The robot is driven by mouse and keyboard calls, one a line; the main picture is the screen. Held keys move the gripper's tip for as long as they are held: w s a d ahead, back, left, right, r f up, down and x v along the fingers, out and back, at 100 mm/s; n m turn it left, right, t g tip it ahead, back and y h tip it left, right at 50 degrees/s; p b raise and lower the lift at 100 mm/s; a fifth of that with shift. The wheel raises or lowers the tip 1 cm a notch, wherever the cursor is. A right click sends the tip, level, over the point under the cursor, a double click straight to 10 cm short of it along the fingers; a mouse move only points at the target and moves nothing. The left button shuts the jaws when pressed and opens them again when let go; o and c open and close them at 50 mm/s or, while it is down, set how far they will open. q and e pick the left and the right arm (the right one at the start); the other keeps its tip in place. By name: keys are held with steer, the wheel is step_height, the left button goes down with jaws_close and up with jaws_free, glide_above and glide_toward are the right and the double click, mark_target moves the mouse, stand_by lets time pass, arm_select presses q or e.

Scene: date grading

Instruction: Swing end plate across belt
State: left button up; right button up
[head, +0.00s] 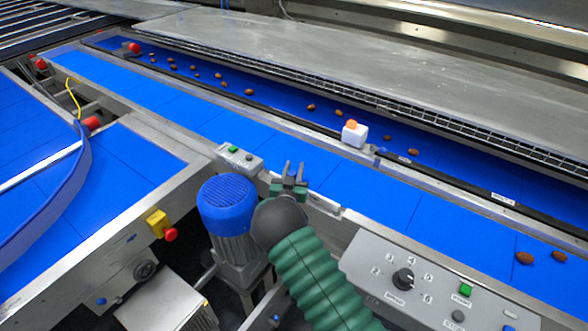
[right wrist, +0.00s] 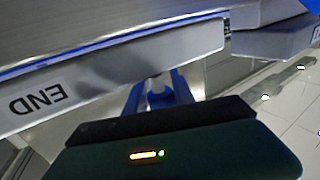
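A metal plate (right wrist: 120,85) with an END label (right wrist: 38,98), upside down in the right wrist view, runs across that view along a blue belt edge. In the head view a short metal piece (head: 323,205) at the near edge of the blue belt (head: 345,178) may be this plate; no label can be read there. My right gripper (head: 294,170) is at that edge, its two fingers apart. In the right wrist view the gripper (right wrist: 158,90) has a small grey post between its fingers, beside the plate's lower edge; contact cannot be judged. My left gripper is not in view.
A blue-capped motor (head: 228,205) stands just left of my right forearm. A control panel (head: 430,285) with a dial lies to the right. A white box (head: 354,134) sits beyond the belt. Dates (head: 525,258) lie on the belts. A red stop button (head: 171,234) is at left.

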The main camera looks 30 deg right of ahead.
steer(key=shift+a, duration=0.2)
jaws_close()
steer(key=shift+d, duration=0.1)
stand_by(0.8)
